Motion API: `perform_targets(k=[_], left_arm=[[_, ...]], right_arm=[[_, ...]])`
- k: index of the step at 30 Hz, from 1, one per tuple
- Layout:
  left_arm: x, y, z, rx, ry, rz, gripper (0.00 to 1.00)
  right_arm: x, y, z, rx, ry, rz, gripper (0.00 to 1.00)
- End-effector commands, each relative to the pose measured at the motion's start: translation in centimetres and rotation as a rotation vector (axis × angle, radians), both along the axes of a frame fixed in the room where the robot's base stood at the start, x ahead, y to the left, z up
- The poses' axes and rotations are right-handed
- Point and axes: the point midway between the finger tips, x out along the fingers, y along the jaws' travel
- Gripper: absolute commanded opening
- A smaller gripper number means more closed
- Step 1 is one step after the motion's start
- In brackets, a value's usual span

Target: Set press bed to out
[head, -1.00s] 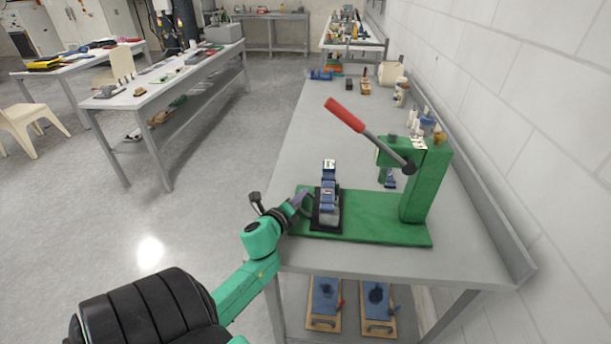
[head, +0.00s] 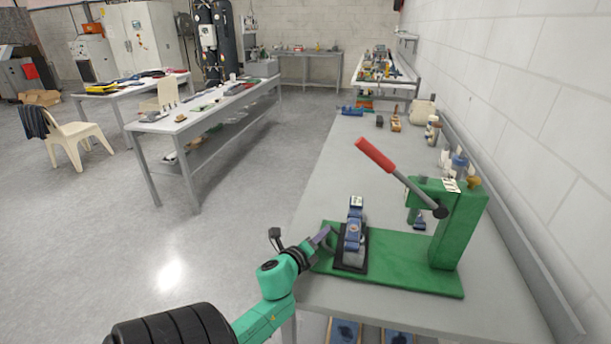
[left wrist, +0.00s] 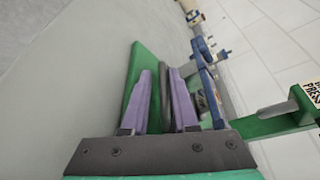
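The green press (head: 458,225) stands on the bench, its red-handled lever (head: 375,154) raised toward the upper left. The press bed (head: 349,262), a dark plate carrying a blue and grey fixture (head: 354,232), lies on the left part of the green base (head: 405,268), clear of the ram at the right. My left gripper (head: 322,237) is at the bed's left side. In the left wrist view, its two purple fingers (left wrist: 163,100) are apart, with a dark bar (left wrist: 178,100) between them, close to the right finger. A firm hold is not visible. My right gripper is out of view.
The grey bench top (head: 335,155) is mostly clear behind the press. Small bottles (head: 455,163) stand along the wall side at the right. A second table (head: 205,112) with tools and a cream chair (head: 75,138) stand to the left across open floor.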

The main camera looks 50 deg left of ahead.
Motion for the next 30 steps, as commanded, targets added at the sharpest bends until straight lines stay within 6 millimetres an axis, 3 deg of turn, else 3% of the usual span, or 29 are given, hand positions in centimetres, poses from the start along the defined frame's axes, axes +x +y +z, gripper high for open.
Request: perform_targets(k=[15, 19, 30], left_arm=[[-10.4, -3.4, 2.1, -0.001, 0.004, 0.005, 0.27], [-11.5, -3.8, 2.6, 0.001, 0.002, 0.003, 0.27], [-11.6, -3.8, 2.7, 0.001, 0.002, 0.002, 0.27]], right_arm=[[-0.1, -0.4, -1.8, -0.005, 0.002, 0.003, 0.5], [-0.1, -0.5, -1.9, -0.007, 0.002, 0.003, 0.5], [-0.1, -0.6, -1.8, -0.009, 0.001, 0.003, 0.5]])
